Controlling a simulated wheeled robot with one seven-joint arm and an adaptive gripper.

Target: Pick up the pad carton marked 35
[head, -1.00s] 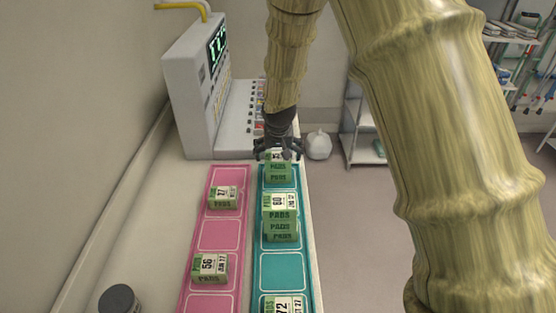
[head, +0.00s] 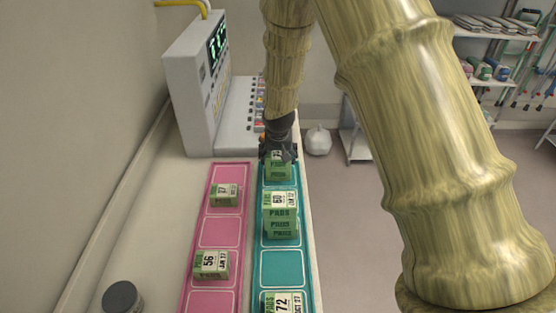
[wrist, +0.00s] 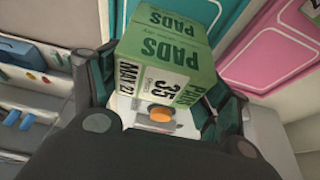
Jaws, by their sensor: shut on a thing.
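The pad carton marked 35 (wrist: 166,52) is green and white and fills the middle of the wrist view, with its 35 and MAY 27 label facing the camera. My gripper (head: 278,155) is shut on it, with dark fingers on both sides. In the head view the carton (head: 279,168) is at the far end of the teal tray (head: 282,268), partly hidden by the gripper. I cannot tell whether it is clear of what lies beneath it.
A stack topped by carton 60 (head: 281,212) stands nearer on the teal tray, then carton 72 (head: 284,303). The pink tray (head: 219,233) holds cartons 77 (head: 224,194) and 56 (head: 211,265). A grey monitor unit (head: 193,90) stands close left of the gripper.

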